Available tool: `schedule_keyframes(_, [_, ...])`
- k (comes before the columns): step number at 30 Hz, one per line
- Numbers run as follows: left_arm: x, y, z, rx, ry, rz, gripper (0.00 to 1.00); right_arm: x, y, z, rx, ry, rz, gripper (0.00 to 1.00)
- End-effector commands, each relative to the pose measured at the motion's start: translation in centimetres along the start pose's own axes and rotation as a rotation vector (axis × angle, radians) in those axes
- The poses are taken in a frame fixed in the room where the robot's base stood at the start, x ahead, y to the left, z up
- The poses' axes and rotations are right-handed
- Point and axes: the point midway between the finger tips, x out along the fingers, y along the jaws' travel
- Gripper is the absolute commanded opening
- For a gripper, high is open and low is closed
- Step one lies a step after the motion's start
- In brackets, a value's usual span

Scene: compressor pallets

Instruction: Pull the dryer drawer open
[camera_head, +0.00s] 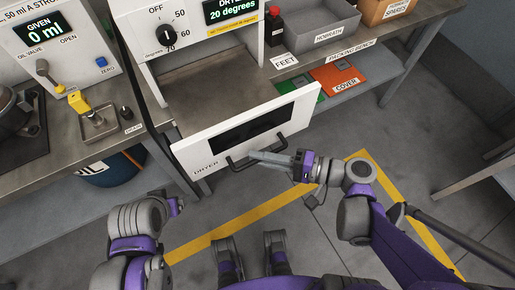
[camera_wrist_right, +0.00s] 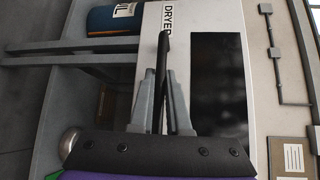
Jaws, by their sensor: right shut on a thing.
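The dryer drawer (camera_head: 297,103) has a white front with a dark window and stands out from the dryer body (camera_head: 225,20), tray space showing behind it. Its black bar handle (camera_head: 287,140) runs along the lower front. In the right wrist view the handle (camera_wrist_right: 163,50) passes between the two grey fingers of the gripper (camera_wrist_right: 162,85), beside the DRYER label. My left gripper (camera_head: 175,204) is low at the left, apart from the drawer; its fingers are not clear.
The packing bench (camera_head: 352,52) is right of the dryer, with a grey tray (camera_head: 318,25) on it and an orange cover mat (camera_head: 338,77) on the shelf below. A blue drum (camera_head: 112,172) stands under the left bench. The floor with a yellow line (camera_head: 240,218) is clear before the drawer.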

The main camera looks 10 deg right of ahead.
Motion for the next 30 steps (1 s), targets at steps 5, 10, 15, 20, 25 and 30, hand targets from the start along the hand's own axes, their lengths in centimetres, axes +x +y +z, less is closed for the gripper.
schedule_keyframes(5, [0.0, 0.0, 0.0, 0.000, 0.000, 0.000, 0.82, 0.0, 0.0, 0.0, 0.000, 0.000, 0.000, 0.00])
schedule_keyframes(10, [0.0, 0.0, 0.0, 0.000, 0.000, 0.000, 0.82, 0.0, 0.0, 0.0, 0.000, 0.000, 0.000, 0.33])
schedule_keyframes(15, [0.0, 0.0, 0.0, 0.000, 0.000, 0.000, 0.82, 0.0, 0.0, 0.0, 0.000, 0.000, 0.000, 0.45])
schedule_keyframes(20, [0.0, 0.0, 0.0, 0.000, 0.000, 0.000, 0.82, 0.0, 0.0, 0.0, 0.000, 0.000, 0.000, 0.45])
schedule_keyframes(25, [0.0, 0.0, 0.0, 0.000, 0.000, 0.000, 0.82, 0.0, 0.0, -0.1, 0.000, 0.000, 0.000, 0.45])
schedule_keyframes(30, [-0.1, 0.0, 0.0, 0.000, 0.000, 0.000, 0.82, -1.1, 0.0, -0.2, 0.000, 0.004, 0.000, 0.45])
